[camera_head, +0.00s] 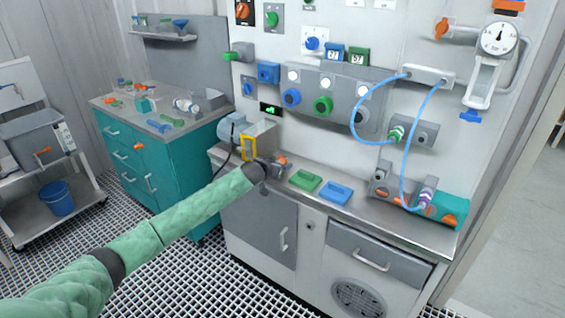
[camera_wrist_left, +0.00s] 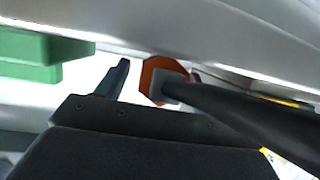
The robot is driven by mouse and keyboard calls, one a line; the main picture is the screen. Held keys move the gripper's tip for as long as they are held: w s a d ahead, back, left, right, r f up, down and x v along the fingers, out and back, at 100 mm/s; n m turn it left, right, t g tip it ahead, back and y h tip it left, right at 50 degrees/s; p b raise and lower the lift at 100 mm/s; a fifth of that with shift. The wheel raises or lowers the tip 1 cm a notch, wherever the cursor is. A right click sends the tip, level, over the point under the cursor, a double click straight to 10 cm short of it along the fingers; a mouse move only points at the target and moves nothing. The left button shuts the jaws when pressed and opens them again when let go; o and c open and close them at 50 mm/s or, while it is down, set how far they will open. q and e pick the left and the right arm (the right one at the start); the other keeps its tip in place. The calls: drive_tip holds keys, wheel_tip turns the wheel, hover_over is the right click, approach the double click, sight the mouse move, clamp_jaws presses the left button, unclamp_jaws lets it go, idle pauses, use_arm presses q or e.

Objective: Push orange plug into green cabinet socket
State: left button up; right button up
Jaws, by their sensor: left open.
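My left gripper (camera_head: 277,168) is over the steel worktop, at the end of the green-sleeved arm. An orange plug (camera_head: 283,160) shows small at its fingertips. In the left wrist view the orange plug (camera_wrist_left: 152,78) has a grey back and a thick black cable running right. It lies near the open left jaws, with one dark finger (camera_wrist_left: 116,78) left of it. The other finger is mostly hidden by the cable, and I cannot tell whether the jaws touch the plug. The teal-green cabinet (camera_head: 180,160) stands at left, with an orange fitting (camera_head: 138,146) on its front. I cannot make out its socket clearly.
A green tray (camera_head: 305,180) and a blue tray (camera_head: 336,193) lie right of the gripper. A yellow frame (camera_head: 249,147) and grey box stand just behind it. Blue hoses (camera_head: 408,150) hang at right. Small parts lie on the cabinet top. The grated floor in front is clear.

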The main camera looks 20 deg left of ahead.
sight(271, 179)
use_arm(q)
drive_tip(key=shift+p, duration=0.65)
idle(1.0)
drive_tip(key=c, duration=1.3)
drive_tip(key=shift+s+a+f+p, duration=0.15)
drive_tip(key=shift+s+p, duration=0.15)
drive_tip(key=shift+s, duration=0.35)
drive_tip(key=shift+s+a+p, duration=0.15)
drive_tip(key=shift+s+p, duration=0.15)
drive_tip(key=shift+s, duration=0.4)
drive_tip(key=shift+s+a+f+p, duration=0.15)
drive_tip(key=shift+s+p, duration=0.15)
drive_tip(key=shift+s, duration=0.35)
drive_tip(key=shift+s+a+f+p, duration=0.15)
drive_tip(key=shift+s+p, duration=0.25)
drive_tip(key=shift+s, duration=0.65)
